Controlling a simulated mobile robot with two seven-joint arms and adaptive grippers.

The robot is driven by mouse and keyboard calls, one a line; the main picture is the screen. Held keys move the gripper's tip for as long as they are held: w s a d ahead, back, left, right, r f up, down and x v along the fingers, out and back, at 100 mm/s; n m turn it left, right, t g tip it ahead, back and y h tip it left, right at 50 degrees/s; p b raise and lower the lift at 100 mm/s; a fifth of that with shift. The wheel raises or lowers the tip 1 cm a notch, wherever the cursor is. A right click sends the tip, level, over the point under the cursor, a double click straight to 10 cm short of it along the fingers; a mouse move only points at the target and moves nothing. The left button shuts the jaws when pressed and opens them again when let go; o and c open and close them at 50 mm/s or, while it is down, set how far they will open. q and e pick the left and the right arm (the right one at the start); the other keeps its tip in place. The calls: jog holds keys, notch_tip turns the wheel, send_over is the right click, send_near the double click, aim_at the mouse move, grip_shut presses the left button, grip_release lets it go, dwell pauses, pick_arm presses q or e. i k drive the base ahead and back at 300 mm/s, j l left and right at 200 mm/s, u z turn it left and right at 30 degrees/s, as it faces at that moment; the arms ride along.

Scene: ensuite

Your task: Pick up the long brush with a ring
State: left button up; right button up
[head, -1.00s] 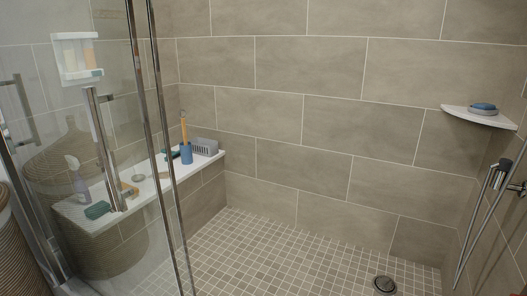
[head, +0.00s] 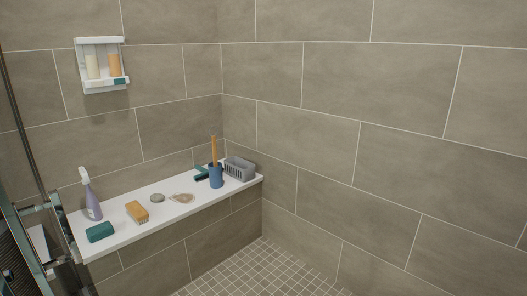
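A long wooden handle (head: 214,150) stands upright in a blue holder (head: 216,176) towards the right end of the white bench in the head view. It may be the long brush; its lower end is hidden in the holder, and I cannot make out a ring on it. A short wooden brush (head: 137,212) with pale bristles lies towards the left of the bench. A thin beige loop-shaped thing (head: 181,198) lies flat near the middle. Neither of my grippers can be made out in the view.
The white bench (head: 160,221) also bears a spray bottle (head: 91,198), a teal block (head: 100,232), a grey disc (head: 157,198), a teal squeegee (head: 201,173) and a grey basket (head: 240,168). A wall shelf (head: 102,66) holds two bottles. Glass door parts stand at the left edge. The tiled floor (head: 265,270) looks clear.

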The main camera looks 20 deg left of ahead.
aim_at(213, 137)
jog(key=i+u, duration=0.45)
jog(key=i, duration=0.25)
jog(key=i+l+u, duration=0.2)
jog(key=i+u, duration=0.3)
jog(key=i, duration=0.15)
